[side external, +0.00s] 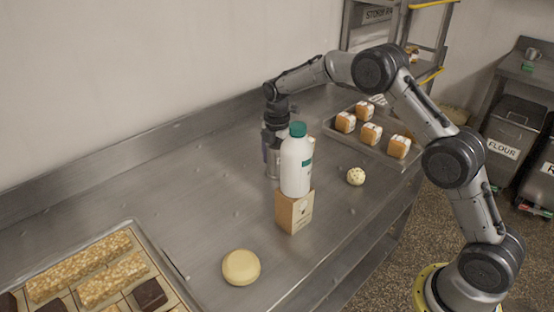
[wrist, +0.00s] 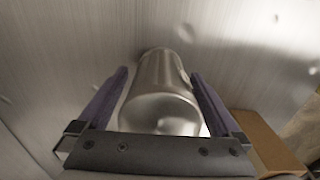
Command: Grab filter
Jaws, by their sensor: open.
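No thing is plainly marked as a filter. A shiny metal cylinder (wrist: 160,85) lies between my gripper's two purple fingers in the wrist view. My gripper (side external: 270,158) is open and points down around the cylinder; I cannot tell whether either finger touches it. In the side view the cylinder is mostly hidden behind a white bottle with a green cap (side external: 297,165). A brown box corner (wrist: 262,140) shows at the lower right of the wrist view.
A speckled ball (side external: 355,176) and a round yellow piece (side external: 241,267) lie on the steel table (side external: 190,205). A tray (side external: 160,262) of bars is at front left. The table's left middle is clear.

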